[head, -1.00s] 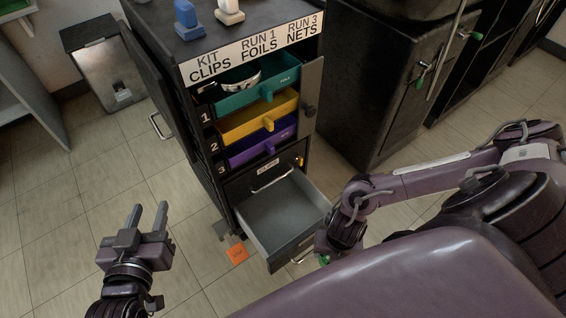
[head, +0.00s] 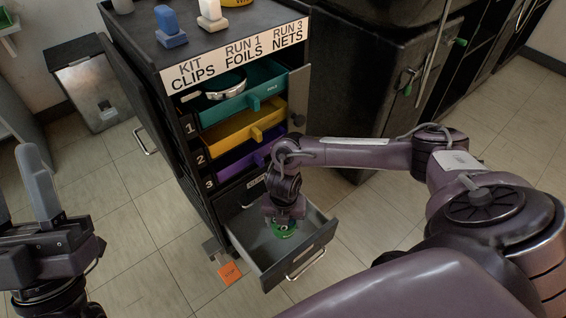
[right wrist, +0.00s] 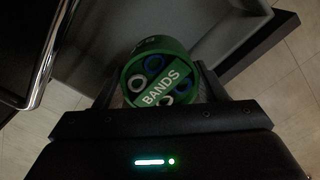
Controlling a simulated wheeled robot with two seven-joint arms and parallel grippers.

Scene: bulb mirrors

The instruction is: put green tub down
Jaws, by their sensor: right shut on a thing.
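The green tub (head: 284,231) is inside the open bottom drawer (head: 250,236), under my right gripper. It also shows in the right wrist view (right wrist: 165,50), with a "BANDS" label and several blue and white rings on top. My right gripper (head: 285,218) points down into the drawer and is shut on the tub, with a finger on each side. Whether the tub touches the drawer floor cannot be told. My left gripper (head: 20,190) is at the left edge, fingers up, spread and empty, partly cut off by the frame.
The black cabinet holds a teal (head: 250,92), a yellow (head: 240,132) and a purple drawer (head: 240,160) above the bottom one. Blue (head: 170,32) and white (head: 211,14) objects stand on top. An orange tag (head: 230,272) lies on the floor. A cabinet door hangs open at left.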

